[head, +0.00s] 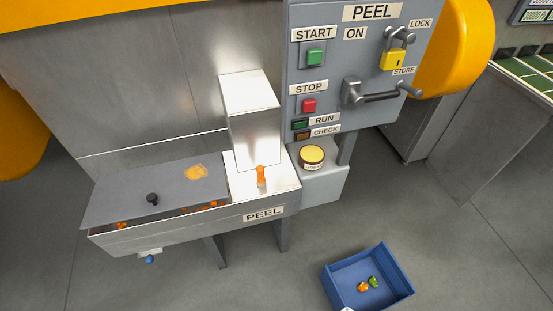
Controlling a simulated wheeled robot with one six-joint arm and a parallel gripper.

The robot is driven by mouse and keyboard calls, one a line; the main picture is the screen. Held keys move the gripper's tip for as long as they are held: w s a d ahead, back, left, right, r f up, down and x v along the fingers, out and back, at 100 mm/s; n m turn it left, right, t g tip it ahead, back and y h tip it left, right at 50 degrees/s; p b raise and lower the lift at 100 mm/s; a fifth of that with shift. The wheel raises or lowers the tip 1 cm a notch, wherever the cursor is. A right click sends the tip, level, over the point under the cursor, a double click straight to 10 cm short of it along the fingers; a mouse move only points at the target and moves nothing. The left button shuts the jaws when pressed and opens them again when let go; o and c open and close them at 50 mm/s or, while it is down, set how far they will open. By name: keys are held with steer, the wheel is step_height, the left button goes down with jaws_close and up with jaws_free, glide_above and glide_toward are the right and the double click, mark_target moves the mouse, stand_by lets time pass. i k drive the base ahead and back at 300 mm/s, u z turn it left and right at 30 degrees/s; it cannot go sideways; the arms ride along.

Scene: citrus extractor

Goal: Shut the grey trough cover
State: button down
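The grey trough cover (125,192) is a flat plate with a black knob (152,198) and an orange stain (196,172). It lies over the left part of the metal trough (165,227) marked PEEL. A gap shows between the cover's front edge and the trough's front wall, with orange bits (185,210) inside. The cover looks partly open; whether it is tilted or shifted back is hard to tell. My gripper is not in view.
Right of the cover stand a metal chute (253,120) and an orange-handled tool (261,176). Behind is a grey control panel (340,60) with a protruding handle (385,95). A blue crate (400,285) with small fruit-coloured items sits on the floor. Floor left of it is clear.

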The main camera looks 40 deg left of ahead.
mark_target(123, 196)
steer(key=k, duration=0.4)
steer(key=u, duration=0.9)
steer(key=i, duration=0.4)
steer(key=u, duration=0.65)
